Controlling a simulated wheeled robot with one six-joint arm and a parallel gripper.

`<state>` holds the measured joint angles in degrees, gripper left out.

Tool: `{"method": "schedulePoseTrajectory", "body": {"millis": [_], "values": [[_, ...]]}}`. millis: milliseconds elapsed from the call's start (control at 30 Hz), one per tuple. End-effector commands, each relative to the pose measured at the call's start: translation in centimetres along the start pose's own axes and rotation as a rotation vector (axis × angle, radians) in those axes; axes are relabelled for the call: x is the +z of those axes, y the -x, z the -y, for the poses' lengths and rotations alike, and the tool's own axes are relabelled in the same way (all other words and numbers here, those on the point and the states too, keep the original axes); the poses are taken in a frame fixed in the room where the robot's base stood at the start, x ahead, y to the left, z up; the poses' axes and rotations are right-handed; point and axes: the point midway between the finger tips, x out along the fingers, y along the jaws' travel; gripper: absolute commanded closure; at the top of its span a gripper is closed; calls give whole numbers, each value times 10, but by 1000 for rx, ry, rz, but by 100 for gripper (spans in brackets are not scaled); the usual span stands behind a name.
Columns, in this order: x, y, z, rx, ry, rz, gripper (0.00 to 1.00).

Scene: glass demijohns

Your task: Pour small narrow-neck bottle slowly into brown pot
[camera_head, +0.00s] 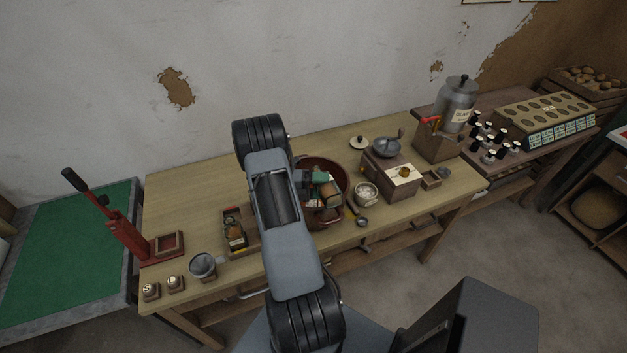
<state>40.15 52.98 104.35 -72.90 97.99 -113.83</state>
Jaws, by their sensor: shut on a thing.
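The brown pot (343,172) is a wide, round, dark reddish-brown vessel on the wooden table, partly hidden behind my arm. My gripper (313,187) is over the pot, small in the picture and partly covered by my arm. It is shut on a small green and brownish thing (328,194), which I take to be the small narrow-neck bottle. The bottle appears tilted over the pot. Its neck and mouth cannot be made out, nor can I see whether anything flows from it.
A small bowl of white stuff (366,194) and a small dark cup (362,222) stand right of the pot. A wooden box with a grey bowl (390,177) stands beyond. A wooden tray (235,229), grey mug (203,265) and red lever press (128,236) are left. The table's back left is clear.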

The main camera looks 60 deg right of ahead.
Motion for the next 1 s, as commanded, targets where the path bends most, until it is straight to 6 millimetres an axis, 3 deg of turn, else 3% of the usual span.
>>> {"method": "schedulePoseTrajectory", "body": {"millis": [1000], "values": [[1,0,4,-17,37,0,80]]}}
